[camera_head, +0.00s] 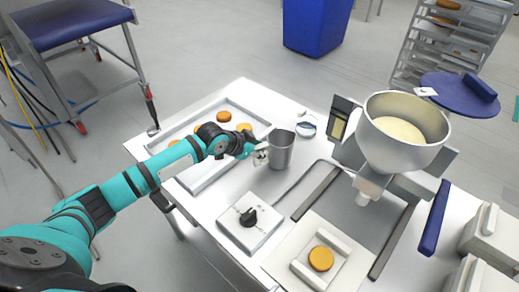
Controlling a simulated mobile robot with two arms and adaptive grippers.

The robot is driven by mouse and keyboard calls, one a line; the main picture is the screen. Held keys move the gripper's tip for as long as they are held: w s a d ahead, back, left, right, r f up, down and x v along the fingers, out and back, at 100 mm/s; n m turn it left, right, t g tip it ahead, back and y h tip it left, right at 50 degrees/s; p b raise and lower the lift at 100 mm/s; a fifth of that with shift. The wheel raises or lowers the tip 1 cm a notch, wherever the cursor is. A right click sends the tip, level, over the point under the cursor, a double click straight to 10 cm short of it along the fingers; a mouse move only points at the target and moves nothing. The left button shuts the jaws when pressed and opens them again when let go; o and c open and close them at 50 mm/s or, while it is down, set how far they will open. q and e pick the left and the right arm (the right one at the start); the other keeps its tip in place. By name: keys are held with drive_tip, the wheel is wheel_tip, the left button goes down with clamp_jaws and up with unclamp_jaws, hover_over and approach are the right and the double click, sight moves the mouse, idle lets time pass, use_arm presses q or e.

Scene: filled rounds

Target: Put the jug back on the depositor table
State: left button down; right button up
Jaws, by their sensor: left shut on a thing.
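The jug (281,150) is a plain grey metal cylinder, upright, over the middle of the white depositor table (212,213). My left gripper (262,154) reaches in from the left and is shut on the jug at its left side, probably at a handle. The fingers hide that part of the jug. I cannot tell whether the jug's base touches the table top. My right gripper is not in view.
A metal tray (206,178) with several golden rounds lies behind my left arm. A depositor hopper (384,150) with pale filling stands to the right. A control box (251,222) with a black knob is in front, and a round (321,258) sits on a holder.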

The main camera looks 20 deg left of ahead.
use_arm(q)
drive_tip(key=shift+f, duration=0.1)
drive_tip(key=c, duration=1.3)
unclamp_jaws()
drive_tip(key=shift+r, duration=0.25)
drive_tip(key=b+v, duration=0.1)
drive_tip(key=v, duration=1.1)
drive_tip(key=shift+f, duration=0.1)
